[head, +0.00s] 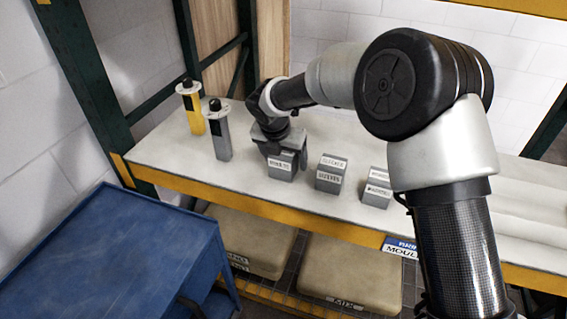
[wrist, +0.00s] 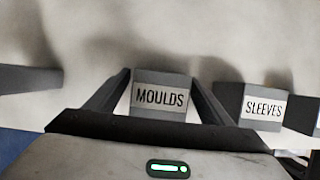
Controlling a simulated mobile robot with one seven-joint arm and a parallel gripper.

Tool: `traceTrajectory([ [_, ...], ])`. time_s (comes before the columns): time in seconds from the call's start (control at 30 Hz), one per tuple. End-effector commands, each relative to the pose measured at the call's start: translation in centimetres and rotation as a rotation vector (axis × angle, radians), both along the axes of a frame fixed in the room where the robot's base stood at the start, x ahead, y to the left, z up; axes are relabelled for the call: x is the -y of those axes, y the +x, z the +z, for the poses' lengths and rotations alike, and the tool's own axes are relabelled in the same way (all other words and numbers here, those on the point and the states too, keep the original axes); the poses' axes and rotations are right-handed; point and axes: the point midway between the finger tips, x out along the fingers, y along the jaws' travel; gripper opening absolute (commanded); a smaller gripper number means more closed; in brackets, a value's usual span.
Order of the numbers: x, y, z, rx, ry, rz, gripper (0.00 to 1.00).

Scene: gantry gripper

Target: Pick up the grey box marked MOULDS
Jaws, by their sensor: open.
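The grey box marked MOULDS (wrist: 161,96) stands on the pale shelf top in the wrist view, its white label facing the camera. In the head view the same box (head: 281,170) is under my gripper, partly covered by it. My gripper (head: 280,152) is open, pointing down, with one finger on each side of the box. In the wrist view the fingers of my gripper (wrist: 160,92) flank the box, with a narrow gap showing on the left side.
A grey box marked SLEEVES (wrist: 263,107) stands to the right, and another grey box (head: 377,187) stands beyond it. A grey post-like item (head: 219,135) and a yellow one (head: 191,108) stand to the left. A blue cart (head: 120,255) is in front.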

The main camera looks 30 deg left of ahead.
Motion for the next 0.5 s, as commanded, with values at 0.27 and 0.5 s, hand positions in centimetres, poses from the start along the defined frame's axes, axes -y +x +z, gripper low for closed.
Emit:
traceTrajectory([
  [0.27, -0.05, 0.43, -1.05, 0.001, 0.0, 0.0, 0.75],
  [0.5, -0.04, 0.42, -1.05, 0.0, 0.0, 0.0, 0.4],
])
